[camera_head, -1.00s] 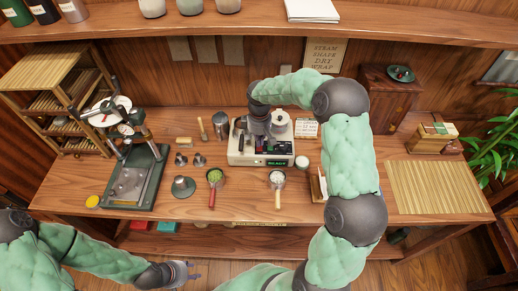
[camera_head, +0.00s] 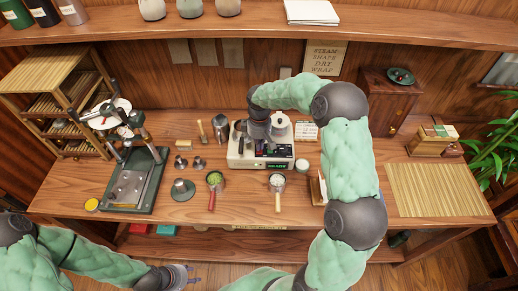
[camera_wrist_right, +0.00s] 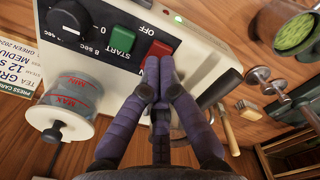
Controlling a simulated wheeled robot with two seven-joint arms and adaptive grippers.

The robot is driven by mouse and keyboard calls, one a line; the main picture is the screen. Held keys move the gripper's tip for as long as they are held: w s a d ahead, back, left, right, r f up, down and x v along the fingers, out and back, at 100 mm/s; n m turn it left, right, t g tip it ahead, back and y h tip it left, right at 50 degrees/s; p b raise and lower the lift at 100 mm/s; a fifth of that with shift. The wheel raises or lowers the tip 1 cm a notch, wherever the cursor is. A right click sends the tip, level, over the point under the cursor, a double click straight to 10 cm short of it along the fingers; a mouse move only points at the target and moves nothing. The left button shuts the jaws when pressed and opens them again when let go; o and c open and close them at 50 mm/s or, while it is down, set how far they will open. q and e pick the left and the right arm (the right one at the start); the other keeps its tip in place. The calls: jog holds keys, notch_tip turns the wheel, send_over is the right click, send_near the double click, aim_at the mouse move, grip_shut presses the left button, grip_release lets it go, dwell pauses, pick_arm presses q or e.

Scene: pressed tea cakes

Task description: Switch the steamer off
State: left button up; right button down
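The steamer (camera_head: 240,159) is a cream box at the back middle of the bench, with a lit green display (camera_head: 277,166) on its front. The right wrist view shows its panel close up, with a black knob (camera_wrist_right: 68,20), a green START button (camera_wrist_right: 121,39) and a red button (camera_wrist_right: 158,47) near the word OFF. My right gripper (camera_wrist_right: 159,68) is shut and empty, its fingertips at the red button and covering part of it. I cannot tell whether they touch or press it. My left gripper (camera_head: 183,274) is low in the head view, away from the steamer; its fingers are unclear.
A lidded clear tank (camera_wrist_right: 72,98) stands beside the panel. A press (camera_head: 135,180) stands left. A bamboo mat (camera_head: 432,189) lies right.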

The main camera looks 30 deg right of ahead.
aim_at(260, 152)
jog(key=shift+f+b, duration=0.7)
jog(key=shift+f, duration=0.55)
dwell(1.2)
jog(key=shift+r, duration=0.1)
jog(key=shift+r+p, duration=2.45)
jog(key=shift+r, duration=1.05)
jog(key=shift+s+f, duration=0.1)
jog(key=shift+f, duration=0.05)
